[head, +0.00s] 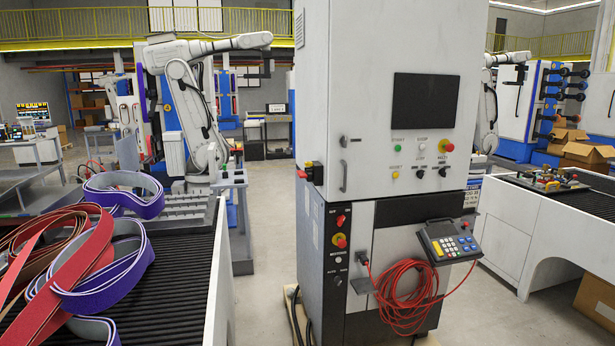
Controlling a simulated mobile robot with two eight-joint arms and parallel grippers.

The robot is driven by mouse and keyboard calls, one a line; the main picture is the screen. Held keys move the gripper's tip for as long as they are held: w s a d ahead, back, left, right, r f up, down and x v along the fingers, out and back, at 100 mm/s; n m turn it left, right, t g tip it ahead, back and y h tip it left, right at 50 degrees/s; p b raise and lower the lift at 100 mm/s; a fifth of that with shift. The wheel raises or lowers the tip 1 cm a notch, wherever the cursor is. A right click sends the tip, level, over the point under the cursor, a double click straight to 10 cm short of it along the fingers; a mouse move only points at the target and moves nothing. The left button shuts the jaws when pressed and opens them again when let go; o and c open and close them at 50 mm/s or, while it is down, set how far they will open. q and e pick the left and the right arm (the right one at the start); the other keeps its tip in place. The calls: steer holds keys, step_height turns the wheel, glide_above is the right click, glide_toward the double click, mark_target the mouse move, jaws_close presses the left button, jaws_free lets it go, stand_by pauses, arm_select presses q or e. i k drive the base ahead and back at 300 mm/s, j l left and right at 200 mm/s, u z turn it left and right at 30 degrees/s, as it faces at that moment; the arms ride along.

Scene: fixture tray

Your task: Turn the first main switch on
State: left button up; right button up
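A tall white and grey control cabinet (360,100) stands in the centre of the head view. Its side has a red and black switch part (309,173) at mid height. Below, a dark narrow panel carries a small red switch (341,220), a red knob on yellow (340,241) and small black selectors (338,281). The upper door has a green button (397,147), a pale button (422,147), a red knob on yellow (447,146), a yellow button (395,174) and black selectors (443,173). Which one is the first main switch, and its setting, I cannot tell. Neither gripper shows.
A keypad pendant (449,241) and a coiled red cable (405,292) hang on the cabinet front. A conveyor (165,285) with red and purple belts (125,190) stands left. A white bench (525,232) stands right. Grey floor (262,290) lies open between conveyor and cabinet.

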mark_target(308, 174)
steer(key=j, duration=0.3)
steer(key=i+l+u, duration=0.1)
steer(key=i, duration=0.35)
steer(key=i+l, duration=0.35)
steer(key=i, duration=0.15)
steer(key=j+u, duration=0.05)
